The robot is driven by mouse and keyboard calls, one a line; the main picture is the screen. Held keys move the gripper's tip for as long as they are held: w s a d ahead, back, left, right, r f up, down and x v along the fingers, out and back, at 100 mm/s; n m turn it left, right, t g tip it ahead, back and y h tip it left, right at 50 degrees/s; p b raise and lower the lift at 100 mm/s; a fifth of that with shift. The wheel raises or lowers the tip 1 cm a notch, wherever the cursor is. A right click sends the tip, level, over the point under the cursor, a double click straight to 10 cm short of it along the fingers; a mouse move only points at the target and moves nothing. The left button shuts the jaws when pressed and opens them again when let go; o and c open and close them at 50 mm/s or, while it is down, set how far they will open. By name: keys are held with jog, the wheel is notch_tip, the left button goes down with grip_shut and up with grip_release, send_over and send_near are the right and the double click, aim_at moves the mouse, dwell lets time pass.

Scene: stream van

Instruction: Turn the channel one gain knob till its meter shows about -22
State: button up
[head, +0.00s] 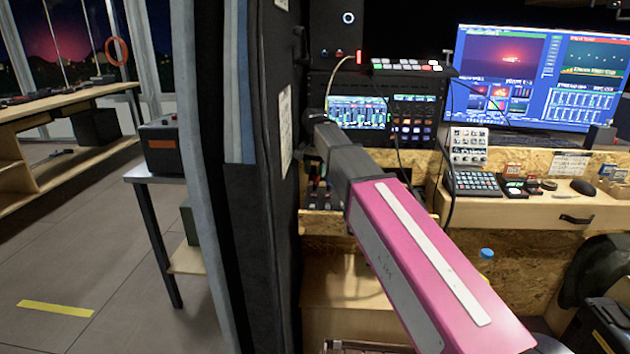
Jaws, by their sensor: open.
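A lit screen (362,112) with several green and blue meter-like bars sits in the rack behind my arm. Its figures are too small to read. A dark panel of small buttons (414,118) is just to its right. I cannot pick out the channel one gain knob or tell which meter is channel one. My arm reaches from the lower right up to the rack and covers part of the area below the screen.
A dark padded wall edge (262,200) stands close on the left of my arm. A small pale control box (468,145), a keypad (476,182) and a black mouse (583,187) are on the wooden desk (545,210) at right. The tiled floor (110,240) at left is mostly open.

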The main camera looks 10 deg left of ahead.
aim_at(315, 184)
notch_tip(315, 184, up, 6)
jog(key=shift+f, duration=0.15)
dwell(0.3)
